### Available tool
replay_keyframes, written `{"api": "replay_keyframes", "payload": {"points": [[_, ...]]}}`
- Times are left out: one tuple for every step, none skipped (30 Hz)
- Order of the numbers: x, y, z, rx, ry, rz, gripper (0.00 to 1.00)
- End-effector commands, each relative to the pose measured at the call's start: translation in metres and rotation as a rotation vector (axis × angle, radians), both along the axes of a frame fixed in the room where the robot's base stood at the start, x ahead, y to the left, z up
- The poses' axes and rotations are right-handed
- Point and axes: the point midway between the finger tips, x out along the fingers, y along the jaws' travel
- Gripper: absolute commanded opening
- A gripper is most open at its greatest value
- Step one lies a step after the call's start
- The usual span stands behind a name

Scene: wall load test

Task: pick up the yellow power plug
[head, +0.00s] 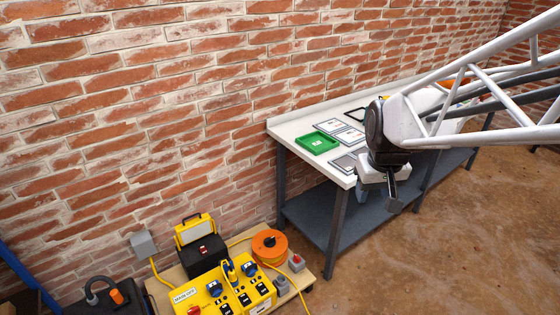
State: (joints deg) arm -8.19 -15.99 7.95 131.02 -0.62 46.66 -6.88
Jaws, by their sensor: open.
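A yellow power box (262,295) with blue and black sockets and a white label sits at the bottom of the view. A small upright yellow and dark blue piece (229,271) stands at its top middle; it looks like the yellow plug seated in the box, but it is too small to be sure. My gripper (381,197) hangs in front of the white table, up and to the right of the box and well apart from it. It is open, and I see nothing between its fingers.
A white table (290,130) holds a green tray (318,144) and several flat panels. An orange cable reel (269,246), a black and yellow case (200,250) and a grey wall box (143,243) surround the power box. The brown floor at right is clear.

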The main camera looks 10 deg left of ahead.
Motion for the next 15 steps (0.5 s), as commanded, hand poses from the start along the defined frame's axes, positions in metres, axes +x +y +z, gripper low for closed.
{"api": "replay_keyframes", "payload": {"points": [[0.011,0.006,-0.006,-0.003,0.006,0.016,0.50],[0.017,0.010,-0.008,-0.003,0.008,0.026,0.50],[0.025,0.015,-0.012,-0.005,0.010,0.040,0.50],[0.031,0.019,-0.015,-0.006,0.013,0.050,0.50],[0.038,0.023,-0.018,-0.007,0.015,0.059,0.50],[0.046,0.028,-0.021,-0.008,0.016,0.072,0.50],[0.052,0.031,-0.025,-0.010,0.018,0.081,0.50],[0.058,0.035,-0.028,-0.011,0.019,0.092,0.50],[0.066,0.041,-0.032,-0.012,0.021,0.105,0.50],[0.071,0.045,-0.036,-0.013,0.023,0.115,0.50],[0.077,0.049,-0.040,-0.014,0.025,0.124,0.50],[0.085,0.055,-0.044,-0.015,0.026,0.137,0.50],[0.090,0.059,-0.048,-0.016,0.027,0.147,0.50],[0.096,0.064,-0.053,-0.018,0.030,0.157,0.50],[0.103,0.070,-0.058,-0.019,0.032,0.171,0.50]]}}
